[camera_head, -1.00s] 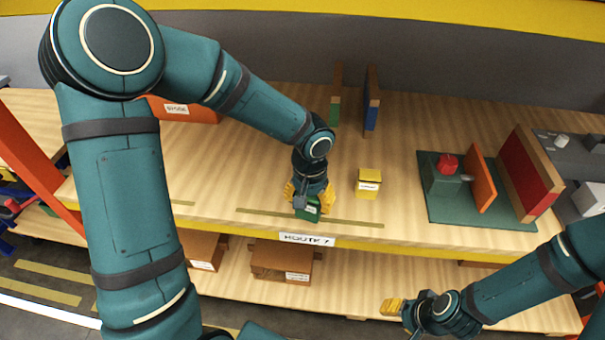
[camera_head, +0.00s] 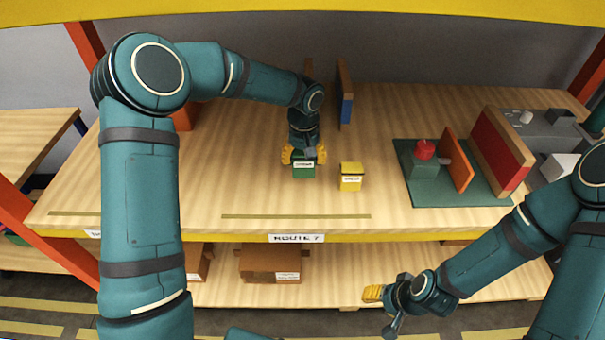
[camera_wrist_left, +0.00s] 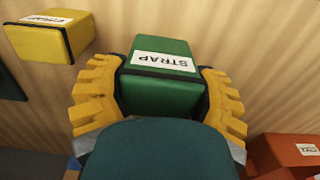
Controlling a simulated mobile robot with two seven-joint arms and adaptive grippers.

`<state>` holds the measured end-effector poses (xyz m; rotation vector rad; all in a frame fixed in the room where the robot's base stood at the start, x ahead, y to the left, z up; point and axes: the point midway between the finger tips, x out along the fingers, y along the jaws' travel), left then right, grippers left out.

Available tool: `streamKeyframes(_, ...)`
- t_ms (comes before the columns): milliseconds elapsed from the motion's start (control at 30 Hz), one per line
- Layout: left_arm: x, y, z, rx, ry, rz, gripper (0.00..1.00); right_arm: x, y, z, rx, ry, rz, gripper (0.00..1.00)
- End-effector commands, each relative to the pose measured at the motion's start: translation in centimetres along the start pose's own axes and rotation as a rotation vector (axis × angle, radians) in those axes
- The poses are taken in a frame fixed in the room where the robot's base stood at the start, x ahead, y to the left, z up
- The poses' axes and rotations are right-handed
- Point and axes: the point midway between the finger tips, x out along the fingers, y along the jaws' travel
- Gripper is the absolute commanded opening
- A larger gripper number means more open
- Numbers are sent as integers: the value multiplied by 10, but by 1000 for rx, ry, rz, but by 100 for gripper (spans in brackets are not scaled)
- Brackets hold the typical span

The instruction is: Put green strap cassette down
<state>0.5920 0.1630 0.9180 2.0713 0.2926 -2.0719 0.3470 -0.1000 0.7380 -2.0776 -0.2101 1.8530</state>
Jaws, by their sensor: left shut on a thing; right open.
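The green strap cassette (camera_head: 304,171) is a small green box with a white label on top. The label reads STRAP in the left wrist view (camera_wrist_left: 165,62). My left gripper (camera_head: 304,156) is shut on it, with a yellow finger on each side. The cassette is over the wooden shelf top (camera_head: 250,190), behind the olive tape line; I cannot tell whether it touches the wood. A yellow cassette (camera_head: 351,178) stands apart to its right, and it also shows in the left wrist view (camera_wrist_left: 50,38). My right gripper (camera_head: 374,293) is open and empty, in front of the shelf.
Upright dividers, one with a blue part (camera_head: 346,108), stand behind the cassettes. A green mat (camera_head: 455,193) with a red-knobbed fixture (camera_head: 425,150) and an orange plate is at right. An orange bin (camera_wrist_left: 290,153) lies near the left gripper. Wood between the tape (camera_head: 295,216) and cassettes is clear.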

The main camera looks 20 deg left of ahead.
Motion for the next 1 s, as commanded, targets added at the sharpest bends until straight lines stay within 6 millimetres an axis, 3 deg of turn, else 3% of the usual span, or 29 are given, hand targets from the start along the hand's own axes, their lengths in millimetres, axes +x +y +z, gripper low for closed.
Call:
streamKeyframes(33, 11, 0, 0, 0, -3, 1, 25, 3, 1, 0, 0, 1, 0, 47)
streamKeyframes(433, 54, 0, 0, 0, -1, 2, 25, 11, 4, -1, -1, 6, 0, 47)
streamKeyframes(833, 59, 0, 0, 0, 1, 1, 25, 14, 5, -2, -1, 7, 0, 47)
streamKeyframes(867, 58, 0, 0, 0, 1, 1, 78, 13, 5, -2, -1, 7, 0, 47)
streamKeyframes(933, 58, 0, 0, 0, 1, 1, 100, 13, 5, -2, -1, 7, 0, 47)
streamKeyframes(1000, 58, 0, 0, 0, 1, 1, 100, 13, 5, -2, -1, 7, 0, 47)
